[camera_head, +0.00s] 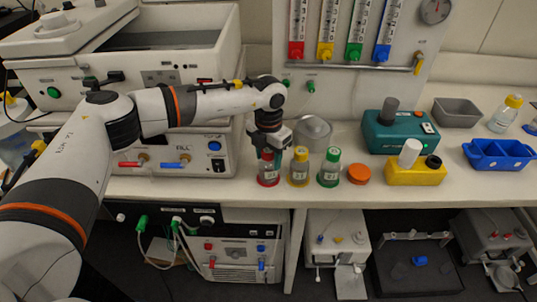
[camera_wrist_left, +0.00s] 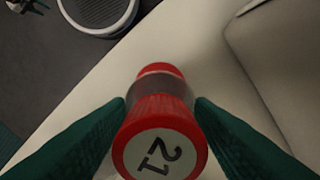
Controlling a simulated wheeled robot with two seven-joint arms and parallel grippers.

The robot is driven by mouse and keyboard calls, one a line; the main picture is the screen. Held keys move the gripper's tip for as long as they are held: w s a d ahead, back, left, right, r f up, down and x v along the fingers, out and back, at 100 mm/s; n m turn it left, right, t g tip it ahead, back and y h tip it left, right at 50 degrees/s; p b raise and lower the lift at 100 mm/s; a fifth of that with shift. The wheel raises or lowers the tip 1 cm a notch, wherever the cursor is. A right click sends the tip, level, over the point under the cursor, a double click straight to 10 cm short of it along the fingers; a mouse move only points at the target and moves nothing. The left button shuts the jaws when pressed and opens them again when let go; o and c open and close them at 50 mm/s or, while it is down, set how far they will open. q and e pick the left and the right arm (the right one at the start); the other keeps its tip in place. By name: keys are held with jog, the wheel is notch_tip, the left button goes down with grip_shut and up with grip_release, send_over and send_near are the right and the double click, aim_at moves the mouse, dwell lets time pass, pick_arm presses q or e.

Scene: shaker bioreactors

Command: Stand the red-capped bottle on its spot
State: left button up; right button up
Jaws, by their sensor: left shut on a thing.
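The red-capped bottle (camera_head: 268,170) is upright at the front edge of the bench, at the left end of a row of bottles. My left gripper (camera_head: 268,148) is above it, shut on its upper part. In the left wrist view the bottle's red cap (camera_wrist_left: 158,153) carries the number 21 and sits between the two green fingers. I cannot tell whether its base touches the bench. No marked spot is visible beneath it. My right gripper is not in view.
A yellow-capped bottle (camera_head: 299,168) and a green-capped bottle (camera_head: 329,169) stand close to the right. An orange lid (camera_head: 359,174) lies beyond them. A glass vessel (camera_head: 314,130) stands behind. White machines (camera_head: 180,150) fill the left side.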

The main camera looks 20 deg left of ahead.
pick_arm(q)
jog(key=o, duration=1.1)
jog(key=shift+r, duration=0.4)
notch_tip(320, 180, up, 10)
jog(key=b, duration=0.3)
jog(key=shift+r, duration=0.75)
